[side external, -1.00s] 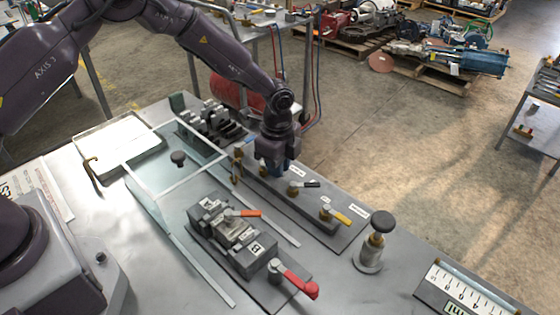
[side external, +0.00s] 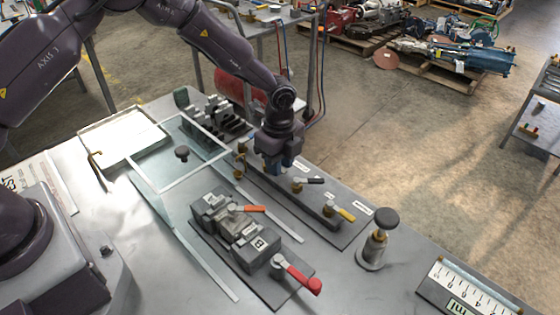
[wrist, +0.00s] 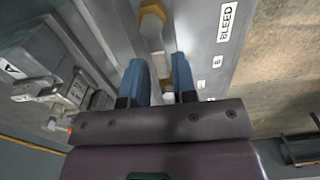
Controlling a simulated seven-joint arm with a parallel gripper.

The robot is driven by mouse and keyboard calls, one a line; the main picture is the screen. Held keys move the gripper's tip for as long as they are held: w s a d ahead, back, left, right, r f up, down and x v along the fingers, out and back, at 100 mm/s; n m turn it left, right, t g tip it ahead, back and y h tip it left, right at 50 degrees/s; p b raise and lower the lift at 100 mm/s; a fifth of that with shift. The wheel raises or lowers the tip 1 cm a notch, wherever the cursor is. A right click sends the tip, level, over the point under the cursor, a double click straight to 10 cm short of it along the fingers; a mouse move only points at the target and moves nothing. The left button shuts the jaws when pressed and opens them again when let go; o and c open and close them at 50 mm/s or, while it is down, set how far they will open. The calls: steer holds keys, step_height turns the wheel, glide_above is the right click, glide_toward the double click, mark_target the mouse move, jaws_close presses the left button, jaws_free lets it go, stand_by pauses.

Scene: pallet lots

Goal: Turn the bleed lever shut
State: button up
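The bleed lever shows in the wrist view as a brass valve (wrist: 153,18) with a pale bar (wrist: 156,44) running down between my fingers, beside the BLEED label (wrist: 227,20). My gripper (wrist: 160,66) has two blue fingers standing apart, one on each side of the bar. I see a gap between them, and cannot tell whether either finger touches the bar. In the side view my gripper (side external: 276,166) points down at the far-left part of the valve strip (side external: 332,220) and hides most of this lever.
A clear framed panel (side external: 165,186) and black-knobbed post (side external: 386,218) stand nearby.

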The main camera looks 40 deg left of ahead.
steer(key=shift+o, duration=1)
step_height(320, 180, up, 13)
steer(key=s+a+r+n+t, duration=0.2)
steer(key=s+a+r+n, duration=0.2)
steer(key=s+r+n, duration=0.4)
steer(key=s+a+r+n+t, duration=0.3)
steer(key=s+r+n, duration=0.6)
steer(key=s, duration=1)
steer(key=shift+s+a+n+t, duration=0.15)
steer(key=shift+a+n+t, duration=0.15)
steer(key=shift+a+n, duration=0.25)
